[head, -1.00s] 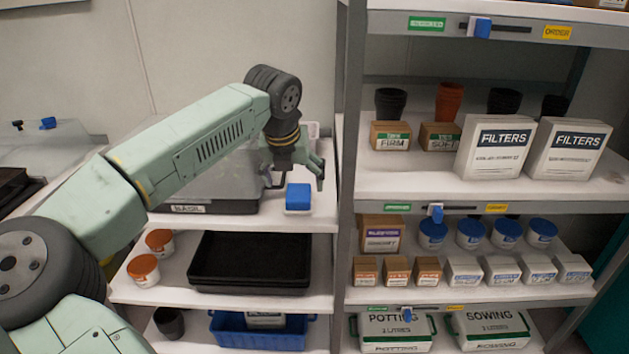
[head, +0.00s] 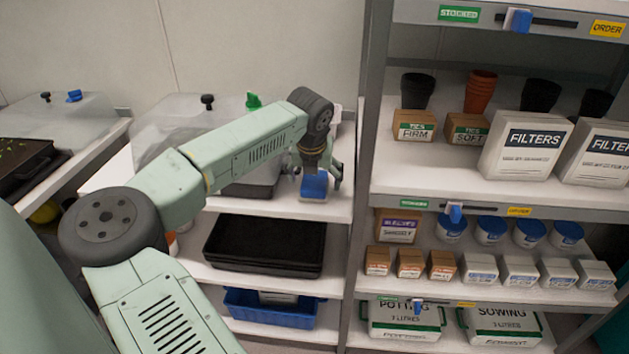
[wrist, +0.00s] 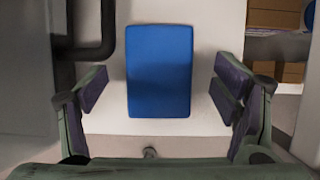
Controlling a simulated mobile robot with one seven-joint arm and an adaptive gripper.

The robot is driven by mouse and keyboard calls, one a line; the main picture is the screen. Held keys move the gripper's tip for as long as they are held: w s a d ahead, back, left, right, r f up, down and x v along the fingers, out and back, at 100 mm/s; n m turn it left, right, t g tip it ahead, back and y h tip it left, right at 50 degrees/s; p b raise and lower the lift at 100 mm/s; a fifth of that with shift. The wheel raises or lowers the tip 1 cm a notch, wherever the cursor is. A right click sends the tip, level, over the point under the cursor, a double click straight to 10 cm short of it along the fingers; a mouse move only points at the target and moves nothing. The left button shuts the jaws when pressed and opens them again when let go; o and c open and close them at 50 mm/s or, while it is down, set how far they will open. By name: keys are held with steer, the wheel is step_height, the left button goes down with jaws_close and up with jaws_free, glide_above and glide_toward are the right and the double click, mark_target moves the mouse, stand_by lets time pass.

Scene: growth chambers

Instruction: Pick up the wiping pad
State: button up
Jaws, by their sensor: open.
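The wiping pad (head: 314,187) is a blue block with a white lower part in the head view, lying on the upper white shelf board of the left rack. In the wrist view its blue top (wrist: 159,71) is seen from above, upright in the picture. My gripper (head: 318,180) is open above it in the head view. In the wrist view my gripper (wrist: 160,88) has one finger on each side of the pad, with a gap on both sides. Neither finger touches it. The height between fingertips and pad is hard to tell.
A clear-lidded propagator (head: 170,135) stands left of the pad; its dark edge (wrist: 90,52) is close to my left finger. The rack post (head: 368,130) and right shelves with filter boxes (head: 525,146) are to the right. A black tray (head: 262,244) lies below.

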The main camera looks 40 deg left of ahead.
steer(key=shift+x, duration=0.85)
steer(key=shift+a, duration=0.1)
steer(key=shift+c, duration=0.2)
steer(key=c, duration=1.2)
